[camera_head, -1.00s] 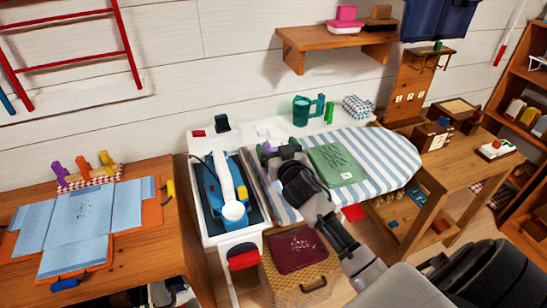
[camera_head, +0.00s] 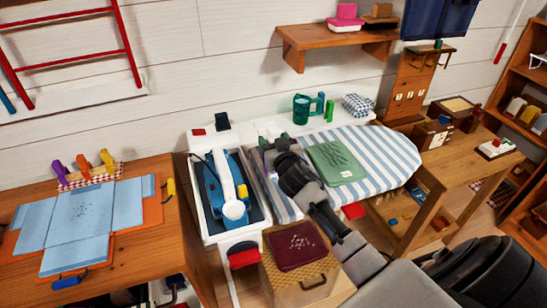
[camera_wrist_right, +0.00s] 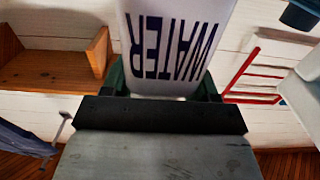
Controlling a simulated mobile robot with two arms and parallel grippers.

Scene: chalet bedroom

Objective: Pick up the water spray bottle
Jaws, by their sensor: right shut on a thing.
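The water spray bottle (camera_wrist_right: 172,40) fills the upper middle of the right wrist view. It is white, with dark blue letters reading WATER, which appear upside down there. My right gripper (camera_wrist_right: 165,85) is shut on it, with the dark green fingers on either side of the bottle. The bottle's far end is cut off by the frame's edge. In the head view my right gripper (camera_head: 270,148) is above the left end of the ironing board, and I cannot clearly make out the bottle there. My left gripper is not in view.
The striped ironing board (camera_head: 385,152) carries a folded green cloth (camera_head: 335,163). A blue iron (camera_head: 212,190) rests left of my right gripper. A green mug (camera_head: 301,109) stands behind. A wooden wall shelf (camera_head: 335,38) hangs above. A wicker box (camera_head: 290,280) stands below.

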